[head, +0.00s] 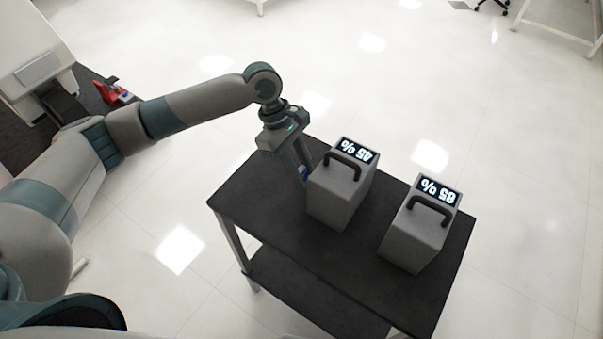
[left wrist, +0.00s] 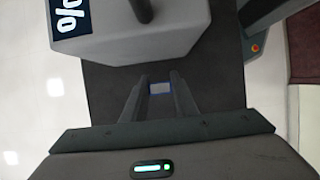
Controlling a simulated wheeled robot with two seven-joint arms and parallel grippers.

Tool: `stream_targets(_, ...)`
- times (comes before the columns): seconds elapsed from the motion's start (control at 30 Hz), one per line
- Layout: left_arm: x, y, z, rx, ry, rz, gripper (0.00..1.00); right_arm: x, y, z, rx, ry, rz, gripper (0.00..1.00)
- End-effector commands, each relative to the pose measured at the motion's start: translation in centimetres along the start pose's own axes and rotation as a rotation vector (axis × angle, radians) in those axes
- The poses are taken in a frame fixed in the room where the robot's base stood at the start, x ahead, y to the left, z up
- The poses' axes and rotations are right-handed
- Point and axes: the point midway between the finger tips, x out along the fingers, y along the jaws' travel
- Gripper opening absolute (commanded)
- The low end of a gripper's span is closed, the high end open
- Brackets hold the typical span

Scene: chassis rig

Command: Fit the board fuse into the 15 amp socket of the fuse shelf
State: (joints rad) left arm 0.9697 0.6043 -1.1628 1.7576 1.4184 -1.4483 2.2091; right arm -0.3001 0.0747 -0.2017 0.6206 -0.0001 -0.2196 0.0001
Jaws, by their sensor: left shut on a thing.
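In the left wrist view the blue and pale piece (left wrist: 160,88) shows between the two finger tips, above the dark table top. Its details are too small to make out, and I cannot tell whether it touches the table. I cannot make out the fuse shelf or its 15 amp socket in either view. My right gripper is not in view.
The dark table (head: 248,196) has a lower shelf. On it stand a grey handled box reading 45 % (head: 338,193), close beside my left gripper, and another reading 85 % (head: 413,237). The table's front left part is clear. A red object (head: 117,92) is at the far left.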

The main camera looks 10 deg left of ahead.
Motion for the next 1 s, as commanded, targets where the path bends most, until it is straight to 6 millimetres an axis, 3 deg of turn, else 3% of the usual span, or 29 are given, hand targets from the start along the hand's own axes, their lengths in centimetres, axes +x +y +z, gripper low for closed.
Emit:
stream_targets(0.2,1.9,0.0,-0.8,0.0,-0.001,0.0,0.05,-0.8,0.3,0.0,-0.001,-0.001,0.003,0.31)
stream_targets(0.57,2.1,0.0,-0.9,0.001,0.0,-0.001,0.05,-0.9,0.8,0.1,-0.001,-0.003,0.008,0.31)
stream_targets(0.6,2.2,0.0,-0.9,0.001,0.0,0.0,0.28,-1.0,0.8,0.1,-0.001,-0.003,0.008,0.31)
stream_targets(0.67,2.3,0.0,-0.9,0.001,0.0,0.0,0.43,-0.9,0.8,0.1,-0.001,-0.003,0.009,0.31)
stream_targets(1.0,2.2,0.0,-0.9,0.001,0.0,0.0,0.45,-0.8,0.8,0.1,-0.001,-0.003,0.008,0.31)
